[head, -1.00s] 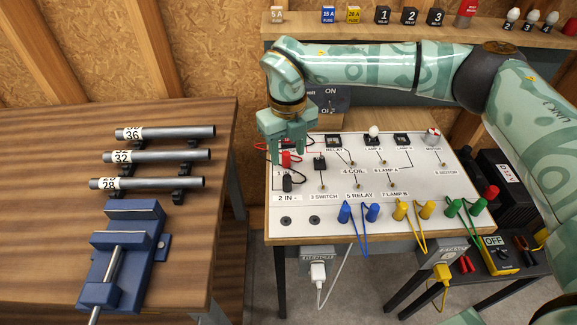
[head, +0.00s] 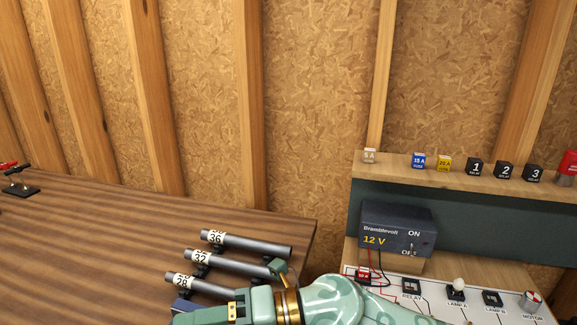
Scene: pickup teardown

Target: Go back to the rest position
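My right arm shows at the bottom centre of the head view. Its gripper (head: 225,312) points left, low in front of the workbench's right end, and overlaps the lower part of the pipes in the picture. The fingertips are cut off or hidden at the bottom edge, so its opening and anything in it cannot be made out. My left gripper is not in view.
Several grey pipes (head: 262,245) lie on the wooden workbench (head: 100,235). To the right are a 12 V power supply (head: 397,230), a test board (head: 475,308) and a shelf (head: 400,164) with fuses and relays. The wall stands behind.

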